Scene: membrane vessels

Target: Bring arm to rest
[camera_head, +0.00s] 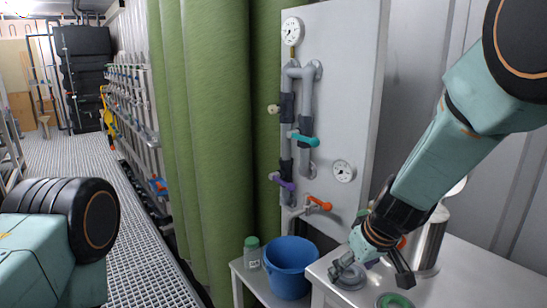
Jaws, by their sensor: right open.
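My right arm comes in from the upper right, teal with black joints, and slants down to the left. Its gripper (373,272) is open over the left part of a white table (470,285). One finger is close to a small grey round object (350,277) on the table; I cannot tell if they touch. A steel container (430,238) stands just right of the gripper, partly hidden by my arm. My left arm shows only as a teal link and black joint at the lower left; its gripper is out of view.
A blue bucket (290,266) and a green-capped bottle (252,253) stand on a lower white shelf. A grey panel (335,105) behind carries gauges, pipes and coloured valve handles. A grated walkway (130,235) runs back on the left.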

